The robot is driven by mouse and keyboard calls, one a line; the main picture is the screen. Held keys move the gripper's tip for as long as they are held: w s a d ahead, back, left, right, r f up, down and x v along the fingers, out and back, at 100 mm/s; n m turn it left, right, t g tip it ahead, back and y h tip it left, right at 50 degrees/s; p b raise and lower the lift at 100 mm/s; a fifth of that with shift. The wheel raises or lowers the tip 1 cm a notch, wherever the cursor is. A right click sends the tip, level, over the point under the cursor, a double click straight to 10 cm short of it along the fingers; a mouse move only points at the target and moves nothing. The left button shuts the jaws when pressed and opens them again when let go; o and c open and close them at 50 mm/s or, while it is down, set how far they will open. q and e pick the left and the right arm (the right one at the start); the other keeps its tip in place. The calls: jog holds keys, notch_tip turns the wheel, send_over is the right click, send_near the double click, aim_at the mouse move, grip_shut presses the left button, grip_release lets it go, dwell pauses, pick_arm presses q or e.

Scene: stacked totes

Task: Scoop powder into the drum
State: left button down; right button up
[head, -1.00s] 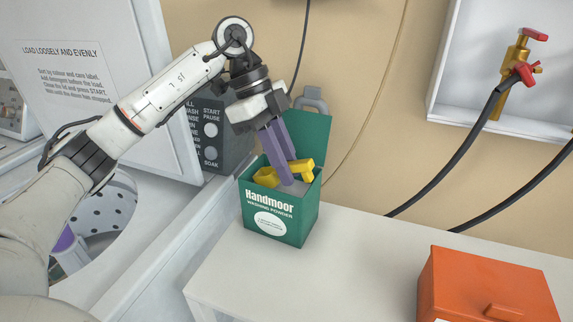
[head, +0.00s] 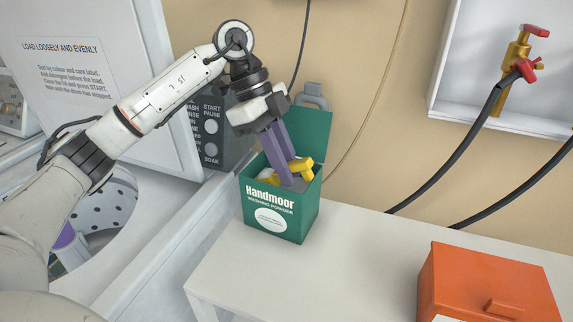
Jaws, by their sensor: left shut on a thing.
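The green Handmoor washing powder box (head: 280,217) stands with its lid up on the white top, grey powder showing inside. My left gripper (head: 288,181) reaches down into the box from above, its purple fingers shut on the yellow scoop (head: 303,165). The scoop's handle shows beside the fingers; its bowl is low in the box, partly hidden by the front wall and fingers. The washer's perforated drum (head: 118,200) shows through the opening at left, partly behind my left arm. My right gripper is not in view.
An orange box (head: 480,285) stands at the front right of the white top (head: 350,265), with clear room between it and the powder box. The washer's raised lid (head: 105,60) and control panel (head: 215,135) stand close to my left arm. A purple-and-white thing (head: 67,240) is inside the drum.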

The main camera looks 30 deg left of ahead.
pick_arm(q)
jog(key=shift+s+f, duration=0.1)
jog(key=shift+f, duration=0.05)
notch_tip(320, 180, up, 7)
jog(key=p, duration=0.6)
jog(key=shift+p, duration=0.4)
notch_tip(320, 180, up, 2)
jog(key=shift+r+p, duration=0.2)
jog(key=shift+p, duration=0.25)
jog(key=shift+r, duration=1.4)
